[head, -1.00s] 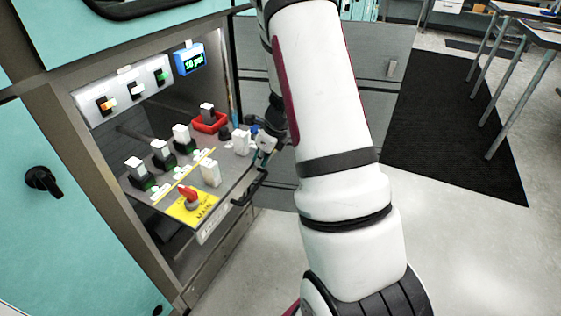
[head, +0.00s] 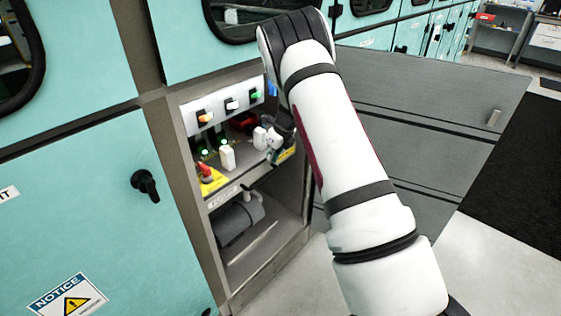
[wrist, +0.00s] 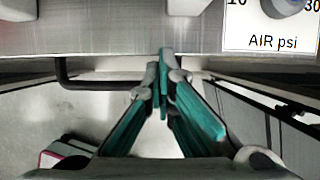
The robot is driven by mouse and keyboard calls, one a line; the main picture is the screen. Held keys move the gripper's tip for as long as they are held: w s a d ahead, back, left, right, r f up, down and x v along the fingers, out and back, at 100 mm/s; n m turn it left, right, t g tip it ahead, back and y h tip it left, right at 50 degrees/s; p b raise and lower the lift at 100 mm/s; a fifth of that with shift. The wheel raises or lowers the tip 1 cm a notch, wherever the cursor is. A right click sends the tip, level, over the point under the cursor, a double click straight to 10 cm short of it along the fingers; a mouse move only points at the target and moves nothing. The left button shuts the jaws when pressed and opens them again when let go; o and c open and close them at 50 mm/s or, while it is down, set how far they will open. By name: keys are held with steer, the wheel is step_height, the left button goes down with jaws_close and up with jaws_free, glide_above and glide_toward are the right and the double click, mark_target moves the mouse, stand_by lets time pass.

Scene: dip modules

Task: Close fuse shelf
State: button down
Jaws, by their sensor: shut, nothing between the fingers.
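The fuse shelf (head: 228,194) is a grey pull-out tray in the open cabinet bay, carrying white fuse modules (head: 227,157) and a red switch (head: 205,171) on a yellow plate. Its front now lies close to the cabinet front; whether it is fully in, I cannot tell. My gripper (head: 274,155) is at the right part of the shelf front, partly hidden by my arm. In the wrist view the teal fingers (wrist: 160,62) are together and empty, with tips at the shelf's front edge. Contact is unclear. A dark handle bar (wrist: 64,76) shows left of them.
The open grey cabinet door (head: 430,95) stands to the right of the bay. A grey cylinder (head: 240,218) lies in the compartment below the shelf. A teal door (head: 90,200) with a black knob (head: 146,185) is on the left. The floor at lower right is clear.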

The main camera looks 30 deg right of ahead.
mark_target(264, 155)
steer(key=shift+w+a+f, duration=0.1)
steer(key=shift+w+a, duration=0.25)
steer(key=shift+w, duration=0.4)
steer(key=shift+w+a+f, duration=0.1)
steer(key=shift+w+a, duration=0.2)
steer(key=shift+w, duration=0.4)
steer(key=shift+r, duration=0.1)
steer(key=shift+w, duration=0.1)
steer(key=s, duration=0.1)
steer(key=s+d, duration=0.1)
steer(key=s, duration=0.2)
steer(key=shift+s+d+r, duration=0.1)
steer(key=shift+d+r, duration=0.05)
steer(key=shift+d, duration=0.25)
steer(key=a+p+v, duration=0.1)
steer(key=v, duration=0.8)
steer(key=shift+d+r, duration=0.35)
steer(key=shift+r, duration=0.05)
